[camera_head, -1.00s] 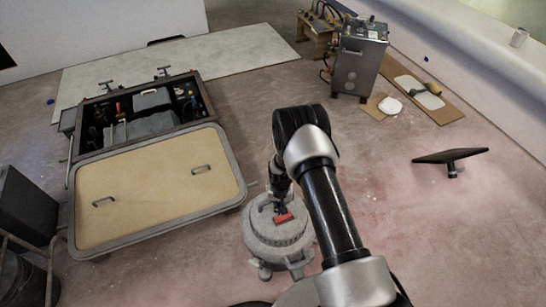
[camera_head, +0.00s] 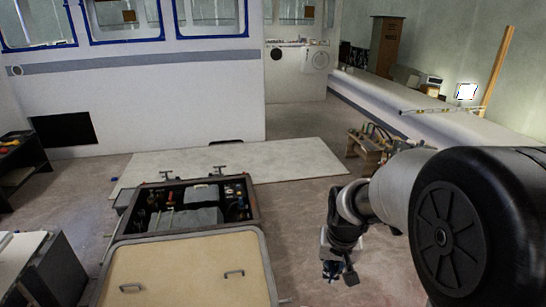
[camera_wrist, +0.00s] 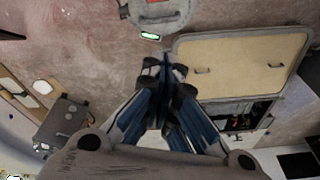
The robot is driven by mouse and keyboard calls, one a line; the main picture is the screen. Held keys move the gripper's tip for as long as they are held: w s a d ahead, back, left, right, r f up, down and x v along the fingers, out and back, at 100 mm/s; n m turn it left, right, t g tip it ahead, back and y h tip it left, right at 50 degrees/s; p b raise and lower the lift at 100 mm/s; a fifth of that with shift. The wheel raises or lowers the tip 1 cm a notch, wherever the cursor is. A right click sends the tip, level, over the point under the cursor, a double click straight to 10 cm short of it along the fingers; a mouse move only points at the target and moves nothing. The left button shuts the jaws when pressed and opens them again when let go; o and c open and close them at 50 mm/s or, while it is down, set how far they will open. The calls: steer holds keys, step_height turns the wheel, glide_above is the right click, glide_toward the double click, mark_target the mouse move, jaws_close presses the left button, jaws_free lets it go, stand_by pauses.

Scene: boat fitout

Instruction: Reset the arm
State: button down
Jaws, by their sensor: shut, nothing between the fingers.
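My gripper (camera_head: 340,270) hangs at the end of my arm, right of the open toolbox in the head view, above the floor. In the wrist view my gripper (camera_wrist: 165,70) shows with its fingers together and nothing between them. It touches nothing that I can see. My arm fills the right side of the head view, and its large black joint hides the floor behind it.
The open toolbox (camera_head: 128,218) holds tools, and its tan lid (camera_head: 185,270) lies flat in front. A pale board (camera_head: 290,160) lies behind it. The wrist view shows a grey round canister (camera_wrist: 160,12) and a metal box (camera_wrist: 62,122). A long white ledge (camera_head: 400,105) runs along the right.

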steer(key=s+r+n+t, duration=0.1)
steer(key=s+r, duration=0.5)
steer(key=s, duration=0.6)
steer(key=s+r+t, duration=0.1)
steer(key=s+r, duration=0.5)
steer(key=s, duration=0.6)
steer(key=shift+r+n, duration=0.4)
